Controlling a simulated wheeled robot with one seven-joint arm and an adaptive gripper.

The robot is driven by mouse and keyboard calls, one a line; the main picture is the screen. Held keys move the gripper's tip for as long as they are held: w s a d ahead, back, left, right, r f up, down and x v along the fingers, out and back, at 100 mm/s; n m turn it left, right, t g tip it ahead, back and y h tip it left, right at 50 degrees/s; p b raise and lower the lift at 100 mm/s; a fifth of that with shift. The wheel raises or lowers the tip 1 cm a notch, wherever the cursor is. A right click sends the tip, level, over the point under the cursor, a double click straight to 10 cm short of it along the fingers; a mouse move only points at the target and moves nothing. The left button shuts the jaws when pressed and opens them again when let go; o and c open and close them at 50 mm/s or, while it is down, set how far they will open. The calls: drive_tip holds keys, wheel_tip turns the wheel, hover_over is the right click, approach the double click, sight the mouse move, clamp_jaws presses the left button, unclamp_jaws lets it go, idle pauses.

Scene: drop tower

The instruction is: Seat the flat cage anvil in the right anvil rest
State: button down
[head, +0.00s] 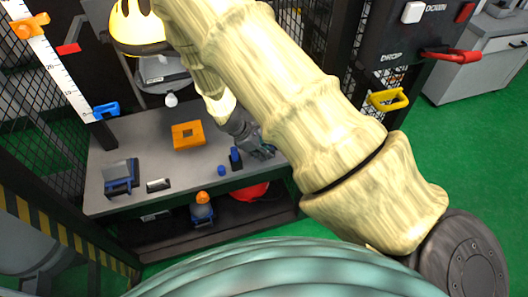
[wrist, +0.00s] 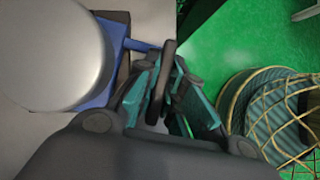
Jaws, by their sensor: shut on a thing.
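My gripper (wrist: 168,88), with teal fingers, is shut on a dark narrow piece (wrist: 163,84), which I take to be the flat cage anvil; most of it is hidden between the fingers. In the head view my gripper (head: 262,150) is low at the right front of the grey table, partly behind my arm. A blue holder with dark parts, perhaps the right anvil rest (head: 235,154), stands just left of it. Blue parts (wrist: 112,62) also show left of the fingers in the wrist view. I cannot tell whether the held piece touches them.
The grey table (head: 140,138) bears an orange block (head: 180,144), another blue holder (head: 121,187) with a dark piece, a small dark-and-silver piece (head: 158,185) and a blue knob (head: 221,170). A large grey round thing (wrist: 50,50) fills the wrist view's upper left. Mesh panels flank the table.

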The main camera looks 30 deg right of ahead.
drive_tip(key=c, duration=1.4)
unclamp_jaws()
drive_tip(key=shift+c, duration=0.2)
drive_tip(key=v, duration=1.2)
drive_tip(key=s+a+f+m+y+p, duration=0.35)
drive_tip(key=s+f, duration=0.35)
drive_tip(key=s, duration=0.3)
drive_tip(key=s+a+f+m+t+y+p, duration=0.2)
drive_tip(key=s+m+p, duration=0.5)
drive_tip(key=s, duration=1.4)
drive_tip(key=shift+s+a+f+m, duration=0.2)
drive_tip(key=shift+s+a+m, duration=0.1)
drive_tip(key=shift+m, duration=0.85)
